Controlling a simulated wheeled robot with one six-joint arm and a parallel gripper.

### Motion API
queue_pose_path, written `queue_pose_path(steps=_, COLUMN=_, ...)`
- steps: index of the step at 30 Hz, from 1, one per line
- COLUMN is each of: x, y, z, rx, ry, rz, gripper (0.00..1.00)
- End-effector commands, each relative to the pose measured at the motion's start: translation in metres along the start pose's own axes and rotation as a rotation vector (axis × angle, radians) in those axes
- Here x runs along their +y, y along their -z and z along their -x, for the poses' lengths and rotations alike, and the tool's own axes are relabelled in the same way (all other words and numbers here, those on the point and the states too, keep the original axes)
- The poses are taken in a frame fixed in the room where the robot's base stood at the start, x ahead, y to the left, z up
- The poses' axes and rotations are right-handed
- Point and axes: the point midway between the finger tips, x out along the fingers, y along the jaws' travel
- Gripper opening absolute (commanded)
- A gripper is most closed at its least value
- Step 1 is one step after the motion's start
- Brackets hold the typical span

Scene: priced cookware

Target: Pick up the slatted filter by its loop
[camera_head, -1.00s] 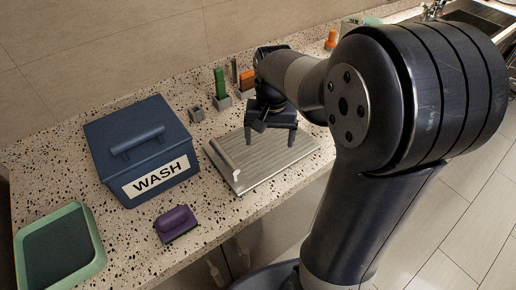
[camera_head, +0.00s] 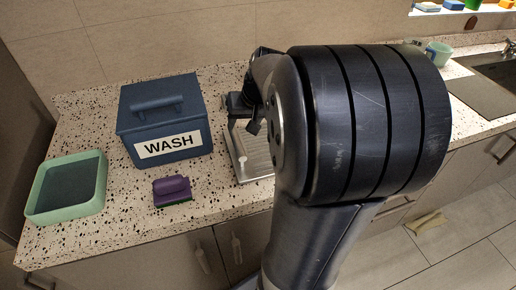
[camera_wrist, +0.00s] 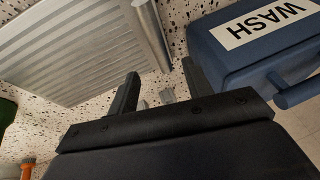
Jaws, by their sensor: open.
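The slatted filter (camera_head: 251,166) is a flat silver metal panel lying on the speckled counter. My arm hides its right part in the head view. In the wrist view its ridged face (camera_wrist: 75,45) fills the upper left. Its loop (camera_wrist: 151,35) is a round metal bar along the panel's edge. My gripper (camera_wrist: 160,70) is open and empty, its fingertips near the loop's lower end in the picture, with the bar not clearly between them. In the head view my gripper (camera_head: 243,124) is over the filter's back left end.
A blue lidded WASH box (camera_head: 165,118) stands just left of the filter. A green tray (camera_head: 68,188) is at the far left. A sink (camera_head: 487,85) is at the right.

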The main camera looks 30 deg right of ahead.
Motion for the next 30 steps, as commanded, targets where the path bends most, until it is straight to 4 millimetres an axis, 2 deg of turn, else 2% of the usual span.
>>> queue_pose_path(steps=9, x=0.001, y=0.0, z=-0.043, rx=0.0, ry=0.001, rz=0.0, gripper=0.48)
queue_pose_path(steps=17, x=0.002, y=-0.001, z=-0.062, rx=0.002, ry=0.0, rz=0.0, gripper=0.48)
queue_pose_path(steps=24, x=0.004, y=-0.006, z=-0.095, rx=0.0, ry=0.001, rz=-0.001, gripper=0.48)
queue_pose_path(steps=30, x=0.005, y=-0.005, z=-0.107, rx=0.004, ry=0.0, rz=0.0, gripper=0.48)
